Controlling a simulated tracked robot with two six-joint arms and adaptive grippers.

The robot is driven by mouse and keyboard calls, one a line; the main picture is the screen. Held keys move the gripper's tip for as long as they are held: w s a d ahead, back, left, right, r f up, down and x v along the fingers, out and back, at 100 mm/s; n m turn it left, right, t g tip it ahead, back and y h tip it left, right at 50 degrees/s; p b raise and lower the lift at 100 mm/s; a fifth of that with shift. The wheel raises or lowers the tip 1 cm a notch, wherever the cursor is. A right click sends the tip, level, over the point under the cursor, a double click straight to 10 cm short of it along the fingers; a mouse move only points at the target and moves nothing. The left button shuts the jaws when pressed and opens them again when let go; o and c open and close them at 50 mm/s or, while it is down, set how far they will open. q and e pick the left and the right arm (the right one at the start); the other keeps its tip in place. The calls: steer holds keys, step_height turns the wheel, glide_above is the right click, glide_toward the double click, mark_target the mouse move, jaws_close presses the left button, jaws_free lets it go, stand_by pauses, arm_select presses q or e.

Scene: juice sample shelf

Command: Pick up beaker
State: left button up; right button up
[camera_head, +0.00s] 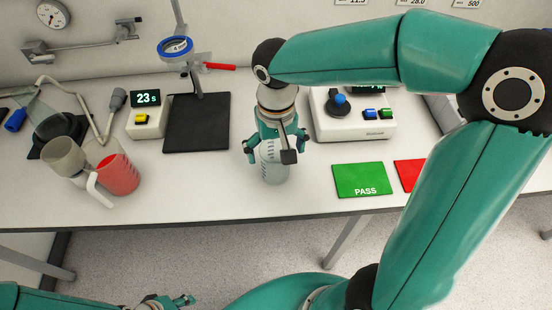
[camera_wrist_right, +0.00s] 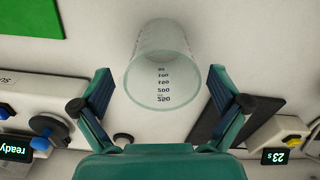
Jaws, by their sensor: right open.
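A clear glass beaker (camera_head: 274,169) with volume marks stands upright on the white bench, near its front edge. In the right wrist view the beaker (camera_wrist_right: 162,65) sits centrally between the spread fingers, with visible gaps on both sides. My right gripper (camera_head: 274,146) is above and around the beaker's upper part, open and not closed on it; it also shows in the wrist view (camera_wrist_right: 161,92). Part of my left gripper (camera_head: 168,301) shows at the bottom edge of the head view; its jaw state is unclear.
A green PASS mat (camera_head: 362,180) and a red mat (camera_head: 409,173) lie right of the beaker. A dark pad (camera_head: 196,135) and a timer (camera_head: 146,118) are left. Farther left is a red container (camera_head: 118,174). A white device (camera_head: 352,128) stands behind.

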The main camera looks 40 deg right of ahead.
step_height(320, 180, down, 3)
steer(key=shift+w+a+f, duration=0.1)
steer(key=shift+c, duration=0.4)
steer(key=c, duration=1.2)
